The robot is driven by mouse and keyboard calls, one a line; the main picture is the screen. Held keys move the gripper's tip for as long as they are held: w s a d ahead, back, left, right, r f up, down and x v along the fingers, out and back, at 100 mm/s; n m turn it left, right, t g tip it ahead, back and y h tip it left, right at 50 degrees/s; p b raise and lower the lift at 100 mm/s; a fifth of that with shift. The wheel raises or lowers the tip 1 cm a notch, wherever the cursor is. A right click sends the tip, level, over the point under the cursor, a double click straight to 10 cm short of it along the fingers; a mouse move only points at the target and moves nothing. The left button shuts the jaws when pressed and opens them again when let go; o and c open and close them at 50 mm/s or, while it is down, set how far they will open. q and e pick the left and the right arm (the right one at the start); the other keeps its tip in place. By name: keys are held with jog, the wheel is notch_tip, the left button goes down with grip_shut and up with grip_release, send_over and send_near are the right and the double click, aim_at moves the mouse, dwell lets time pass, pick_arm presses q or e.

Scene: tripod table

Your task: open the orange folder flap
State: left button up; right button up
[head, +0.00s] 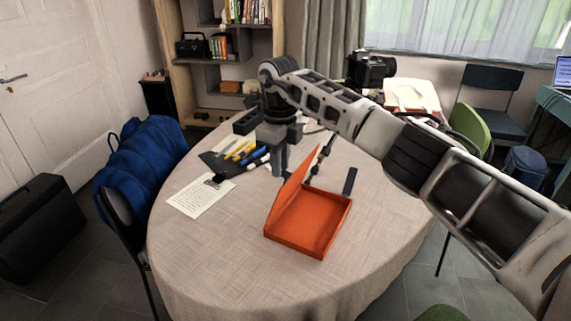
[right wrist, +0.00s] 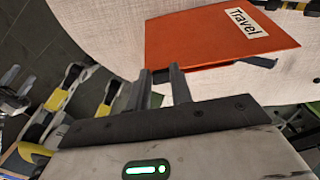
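The orange folder (head: 312,222) lies on the round table as a shallow tray, with its inside showing empty. Its flap (head: 293,187) stands up steeply along the tray's left side, seen nearly edge-on. In the right wrist view the flap (right wrist: 200,45) shows a broad orange face with a white "Travel" label (right wrist: 246,21). My right gripper (head: 280,168) points down just behind and left of the raised flap. In the right wrist view its two fingers (right wrist: 162,88) are apart with nothing between them, near the flap's edge; contact cannot be told. My left gripper is not in view.
On the round table (head: 215,265), a printed sheet (head: 201,197) lies left of the folder, with pens on a dark mat (head: 217,162) behind it. A dark slim object (head: 350,180) lies right of the folder. The table's front is clear.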

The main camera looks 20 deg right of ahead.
jog(key=shift+w+a+r, duration=0.15)
jog(key=shift+w+a, duration=0.2)
jog(key=shift+w, duration=0.05)
jog(key=shift+a, duration=0.1)
jog(key=shift+w+a+r, duration=0.1)
jog(key=shift+w+a, duration=0.75)
jog(key=shift+w, duration=0.2)
jog(key=o, duration=0.6)
